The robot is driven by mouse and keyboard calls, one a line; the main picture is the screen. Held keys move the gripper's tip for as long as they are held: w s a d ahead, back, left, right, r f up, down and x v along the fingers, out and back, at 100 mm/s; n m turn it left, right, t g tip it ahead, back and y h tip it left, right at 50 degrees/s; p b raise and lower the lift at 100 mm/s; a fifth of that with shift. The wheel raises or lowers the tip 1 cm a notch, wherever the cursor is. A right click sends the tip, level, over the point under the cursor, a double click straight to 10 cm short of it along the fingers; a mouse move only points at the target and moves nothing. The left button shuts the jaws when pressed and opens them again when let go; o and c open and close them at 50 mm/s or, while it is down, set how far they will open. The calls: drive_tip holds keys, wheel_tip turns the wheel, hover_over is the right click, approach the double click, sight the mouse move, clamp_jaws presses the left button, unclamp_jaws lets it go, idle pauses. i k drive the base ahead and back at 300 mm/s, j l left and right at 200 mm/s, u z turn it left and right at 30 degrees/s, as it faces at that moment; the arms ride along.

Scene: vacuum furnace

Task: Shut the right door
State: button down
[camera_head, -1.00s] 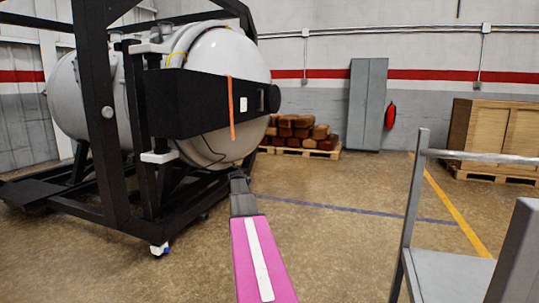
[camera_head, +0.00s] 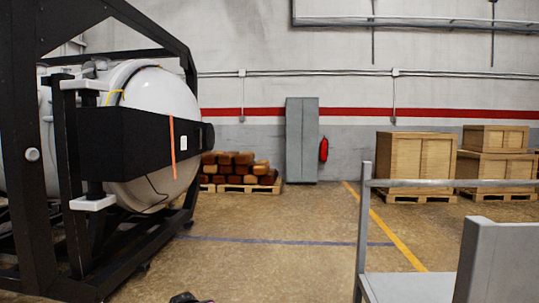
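The vacuum furnace stands at the left in a black frame (camera_head: 28,200). Its rounded white door (camera_head: 165,88) faces right, crossed by a wide black band (camera_head: 128,137) with an orange strip hanging on it. The door sits close to the furnace body with no wide gap showing, but the frame and band hide much of the seam, so I cannot tell if it is fully shut. Only a small dark and pink piece of my arm shows at the bottom edge, well below and apart from the door. My gripper cannot be made out.
A grey railed stand (camera_head: 410,287) is close at the lower right. Reddish-brown blocks on a pallet (camera_head: 236,188), a grey cabinet (camera_head: 301,140), a red extinguisher (camera_head: 323,149) and wooden crates (camera_head: 415,165) line the back wall. The floor (camera_head: 275,262) in the middle is clear.

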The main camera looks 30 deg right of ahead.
sight(155, 137)
drive_tip(key=i+l+z, duration=0.2)
drive_tip(key=i+z, duration=0.25)
drive_tip(key=i+l+z, duration=0.15)
drive_tip(key=z, duration=0.35)
drive_tip(key=i, duration=1.95)
drive_tip(key=i+u, duration=0.4)
drive_tip(key=i, duration=0.15)
drive_tip(key=i+l+u, duration=0.25)
drive_tip(key=i+u, duration=0.15)
drive_tip(key=i, duration=0.1)
